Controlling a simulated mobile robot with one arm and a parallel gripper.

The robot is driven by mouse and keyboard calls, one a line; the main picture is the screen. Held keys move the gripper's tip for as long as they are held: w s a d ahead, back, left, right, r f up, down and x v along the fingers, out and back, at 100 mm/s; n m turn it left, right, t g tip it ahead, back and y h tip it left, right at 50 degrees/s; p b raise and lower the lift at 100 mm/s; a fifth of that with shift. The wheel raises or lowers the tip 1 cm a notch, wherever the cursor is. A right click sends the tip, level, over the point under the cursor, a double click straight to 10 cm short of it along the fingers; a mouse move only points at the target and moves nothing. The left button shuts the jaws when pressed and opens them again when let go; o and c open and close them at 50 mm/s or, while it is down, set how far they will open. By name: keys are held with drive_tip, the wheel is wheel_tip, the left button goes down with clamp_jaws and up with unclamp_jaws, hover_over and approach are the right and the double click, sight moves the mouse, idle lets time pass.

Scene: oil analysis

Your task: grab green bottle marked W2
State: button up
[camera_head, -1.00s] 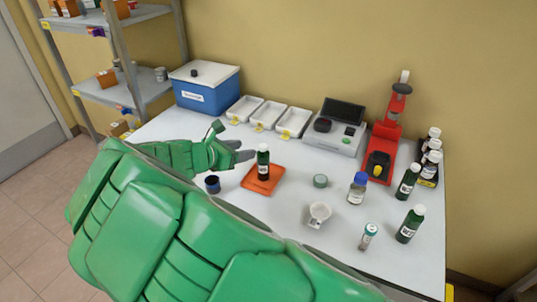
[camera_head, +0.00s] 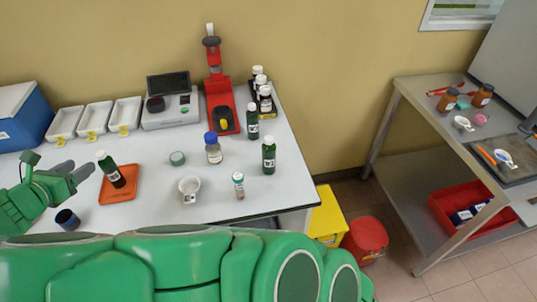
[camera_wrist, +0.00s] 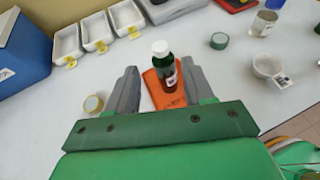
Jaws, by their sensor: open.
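A dark green bottle with a white cap (camera_head: 111,172) stands on an orange mat (camera_head: 121,194) at the left of the table. In the wrist view this bottle (camera_wrist: 165,70) shows beyond my fingertips, roughly in line with the gap between them. Two more green bottles with white caps stand further right, one at the back (camera_head: 252,124) and one nearer the front (camera_head: 269,158). The labels are too small to read, so I cannot tell which is W2. My gripper (camera_head: 76,172) is open and empty, left of the mat, fingers pointing toward the bottle on it.
A blue-capped jar (camera_head: 213,152), green tape roll (camera_head: 177,158), white cup (camera_head: 190,188) and small vial (camera_head: 239,187) stand mid-table. A scale (camera_head: 171,112), red press (camera_head: 219,95) and white trays (camera_head: 97,117) line the back.

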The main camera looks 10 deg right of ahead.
drive_tip(key=shift+o, duration=0.7)
